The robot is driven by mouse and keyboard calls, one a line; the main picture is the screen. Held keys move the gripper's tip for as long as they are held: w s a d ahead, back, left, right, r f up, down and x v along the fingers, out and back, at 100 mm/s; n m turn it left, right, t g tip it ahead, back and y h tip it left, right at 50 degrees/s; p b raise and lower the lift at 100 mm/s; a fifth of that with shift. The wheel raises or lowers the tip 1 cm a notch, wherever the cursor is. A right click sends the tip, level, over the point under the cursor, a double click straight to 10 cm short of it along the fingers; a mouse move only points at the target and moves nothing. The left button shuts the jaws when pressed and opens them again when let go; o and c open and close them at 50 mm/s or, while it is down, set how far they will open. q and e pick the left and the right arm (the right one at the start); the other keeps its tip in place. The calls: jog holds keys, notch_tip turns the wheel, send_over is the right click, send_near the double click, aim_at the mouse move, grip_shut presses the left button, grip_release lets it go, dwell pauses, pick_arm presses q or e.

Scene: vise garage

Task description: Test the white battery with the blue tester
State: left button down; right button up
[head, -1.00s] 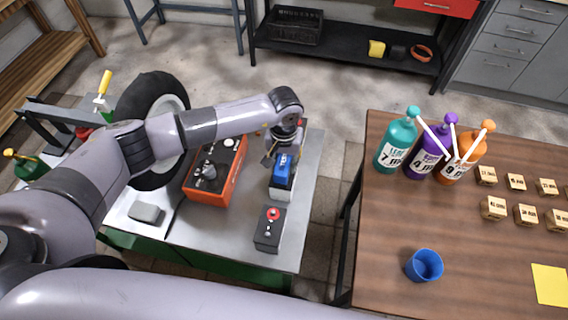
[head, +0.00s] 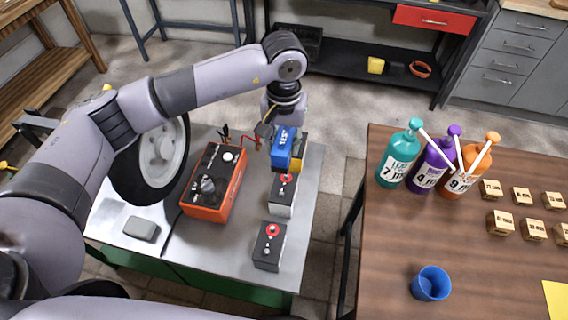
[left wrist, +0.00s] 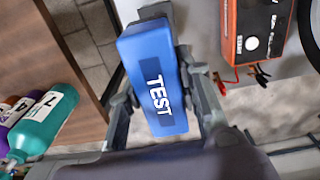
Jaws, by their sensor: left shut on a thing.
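My left gripper (head: 287,132) is shut on the blue tester (head: 283,150), a block marked TEST. The left wrist view shows the tester (left wrist: 152,78) between the two fingers of the left gripper (left wrist: 165,100). The tester is held over the far end of the white battery (head: 280,208) on the grey bench and hides part of its top. A red terminal shows on the battery just below the tester. The tester looks raised above the battery, but the exact gap is hard to tell. My right gripper is not in view.
A dark battery (head: 268,248) stands nearer on the bench (head: 190,258). An orange charger (head: 212,205) with leads stands left of the batteries, beside a tire (head: 130,180). To the right, a wooden table (head: 400,225) holds bottles, a blue cup (head: 431,284) and several small blocks.

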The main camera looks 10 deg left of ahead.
aim_at(284, 137)
pick_arm(q)
notch_tip(284, 137, up, 6)
jog(key=shift+f+b, duration=0.1)
jog(key=shift+b, duration=0.45)
notch_tip(284, 137, up, 6)
jog(key=p, duration=0.2)
jog(key=shift+r, duration=0.25)
